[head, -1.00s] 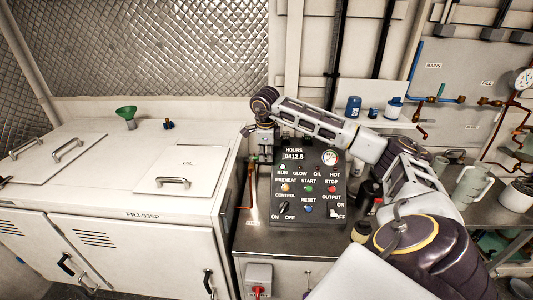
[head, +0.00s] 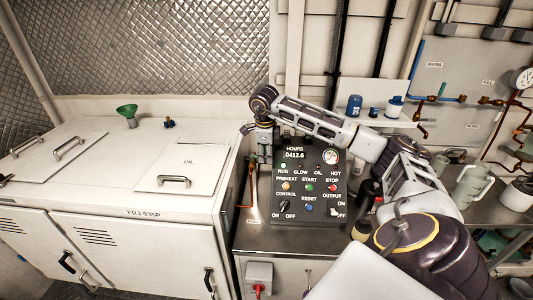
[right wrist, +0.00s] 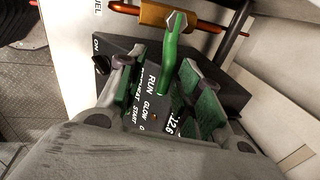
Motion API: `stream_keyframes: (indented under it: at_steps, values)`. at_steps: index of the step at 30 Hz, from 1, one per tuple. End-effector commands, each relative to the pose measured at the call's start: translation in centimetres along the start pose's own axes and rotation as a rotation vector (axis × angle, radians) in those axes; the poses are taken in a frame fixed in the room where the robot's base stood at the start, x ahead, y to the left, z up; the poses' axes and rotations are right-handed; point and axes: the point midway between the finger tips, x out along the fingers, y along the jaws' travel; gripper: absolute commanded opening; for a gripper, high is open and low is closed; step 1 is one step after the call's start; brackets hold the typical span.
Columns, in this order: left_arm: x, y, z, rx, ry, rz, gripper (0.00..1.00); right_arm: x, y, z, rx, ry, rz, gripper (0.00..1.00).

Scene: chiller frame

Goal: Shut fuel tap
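The fuel tap shows in the right wrist view as a brass valve body (right wrist: 167,15) on a copper pipe, with a green lever (right wrist: 172,52). My right gripper (right wrist: 160,72) is open, with green-padded fingers on either side of the lever. The lever's free end lies between the fingers, and I see gaps to both pads. In the head view, my right gripper (head: 264,152) points down at the left edge of the control panel, above a copper pipe (head: 253,190). The lever is too small to make out there. My left gripper is not in view.
The black control panel (head: 309,178) stands close beside the right gripper. The white generator cabinet (head: 120,190) is to the left, with a green funnel (head: 127,111) on top. Blue and white containers sit on a shelf (head: 390,122) behind my right arm.

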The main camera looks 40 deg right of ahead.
Motion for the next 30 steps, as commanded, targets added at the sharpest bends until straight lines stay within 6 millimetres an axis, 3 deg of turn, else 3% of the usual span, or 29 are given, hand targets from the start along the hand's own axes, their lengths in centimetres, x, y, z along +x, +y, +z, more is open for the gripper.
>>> stream_keyframes:
  at_steps: [8, 14, 30]
  values:
    - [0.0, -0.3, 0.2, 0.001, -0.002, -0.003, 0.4, -0.2, 0.0, 0.0, 0.0, 0.001, 0.0, 0.35]
    - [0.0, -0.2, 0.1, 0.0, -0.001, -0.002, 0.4, -1.4, -0.1, 0.0, 0.0, -0.001, -0.002, 0.35]
    - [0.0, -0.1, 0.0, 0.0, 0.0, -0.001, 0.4, -8.2, 0.0, 0.1, 0.0, -0.002, -0.002, 0.35]
